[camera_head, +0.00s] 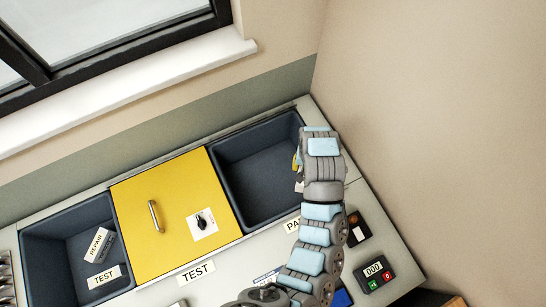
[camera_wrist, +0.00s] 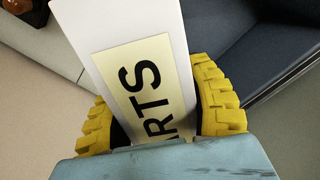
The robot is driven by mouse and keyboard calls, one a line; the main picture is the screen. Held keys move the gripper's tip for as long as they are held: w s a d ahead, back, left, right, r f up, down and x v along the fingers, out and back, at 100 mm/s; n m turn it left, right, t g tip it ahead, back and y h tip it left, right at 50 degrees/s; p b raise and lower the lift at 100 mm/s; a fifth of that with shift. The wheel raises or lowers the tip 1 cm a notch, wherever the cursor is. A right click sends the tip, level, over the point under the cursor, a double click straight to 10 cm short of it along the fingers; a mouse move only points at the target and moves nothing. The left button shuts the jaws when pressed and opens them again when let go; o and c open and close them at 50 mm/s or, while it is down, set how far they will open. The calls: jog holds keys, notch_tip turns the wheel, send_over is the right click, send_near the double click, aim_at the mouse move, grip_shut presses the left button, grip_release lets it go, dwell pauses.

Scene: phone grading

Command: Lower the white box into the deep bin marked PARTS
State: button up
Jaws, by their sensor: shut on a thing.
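My gripper (camera_wrist: 160,112) has yellow ridged fingers and is shut on the white box (camera_wrist: 90,22), which bears a cream label reading PARTS, partly cut off by the gripper. In the head view my gripper (camera_head: 298,163) is mostly hidden behind my wrist, at the right edge of the deep dark bin (camera_head: 255,170). Only a sliver of the box seems to show there. This bin's front label (camera_head: 292,225) reads "PA", the rest covered by my arm. Its inside looks empty where visible. In the wrist view the bin (camera_wrist: 265,45) lies at upper right, beside the box.
A yellow lid (camera_head: 165,215) with a handle and a dark knob lies left of the bin, above a TEST label (camera_head: 196,271). The left bin (camera_head: 45,270) holds boxes marked REPAIR and TEST. A counter (camera_head: 375,272) and a dark button box (camera_head: 357,230) stand at right. A wall rises behind.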

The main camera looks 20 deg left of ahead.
jog(key=w+a+f+n+b, duration=0.3)
jog(key=a+f+n+b, duration=0.4)
jog(key=a+f+b, duration=0.6)
jog(key=shift+w+a+f+b, duration=0.1)
jog(key=shift+a+f+b, duration=0.05)
jog(key=shift+f+b, duration=6.15)
jog(key=shift+a+f+b, duration=0.15)
jog(key=shift+f+b, duration=3.75)
jog(key=shift+f, duration=4.75)
jog(key=o, duration=1.3)
notch_tip(320, 180, up, 12)
